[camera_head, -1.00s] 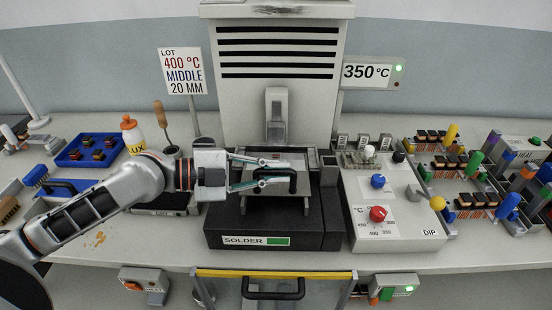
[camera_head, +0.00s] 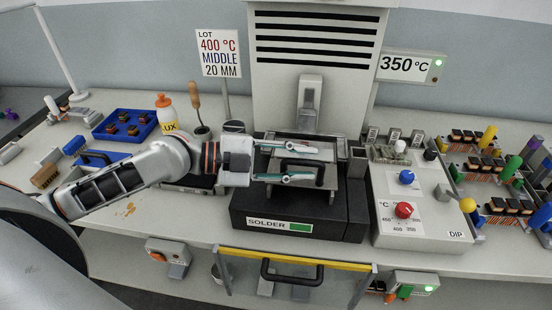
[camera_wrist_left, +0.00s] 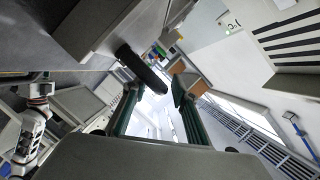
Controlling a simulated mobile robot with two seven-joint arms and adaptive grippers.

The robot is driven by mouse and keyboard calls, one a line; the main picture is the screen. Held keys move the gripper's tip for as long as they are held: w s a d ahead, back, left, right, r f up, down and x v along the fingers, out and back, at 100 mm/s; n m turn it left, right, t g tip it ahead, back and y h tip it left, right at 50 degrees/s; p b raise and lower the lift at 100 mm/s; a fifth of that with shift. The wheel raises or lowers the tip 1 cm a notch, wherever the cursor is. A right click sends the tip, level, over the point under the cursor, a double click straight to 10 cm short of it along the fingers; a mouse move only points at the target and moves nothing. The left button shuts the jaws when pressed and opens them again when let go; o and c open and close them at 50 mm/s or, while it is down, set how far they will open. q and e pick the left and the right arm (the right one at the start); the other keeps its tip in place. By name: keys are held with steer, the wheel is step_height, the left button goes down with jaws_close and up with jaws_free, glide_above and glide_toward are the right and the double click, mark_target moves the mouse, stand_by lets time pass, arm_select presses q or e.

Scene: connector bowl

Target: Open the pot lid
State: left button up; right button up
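The solder pot (camera_head: 340,217) is a black block with a SOLDER label, standing on the bench in front of the grey hood. Its lid (camera_head: 325,184) is a grey plate lying on top, with a black bar handle (camera_head: 308,163). My left gripper (camera_head: 316,165) reaches over the lid from the left. Its two greenish fingers are apart, one behind the handle and one in front. In the left wrist view the black handle (camera_wrist_left: 142,68) shows near the spread fingers (camera_wrist_left: 160,92); contact cannot be told. My right gripper is not in view.
The grey hood (camera_head: 318,40) rises behind the pot. A control box (camera_head: 425,225) with red and blue knobs stands right of it, with connector racks beyond. A blue tray (camera_head: 125,125), a bottle (camera_head: 167,113) and a brush are at the left. A yellow-edged front panel (camera_head: 295,258) is below.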

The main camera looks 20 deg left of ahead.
arm_select(q)
steer(key=v, duration=0.7)
steer(key=shift+s+a+f, duration=0.1)
steer(key=shift+v, duration=2.05)
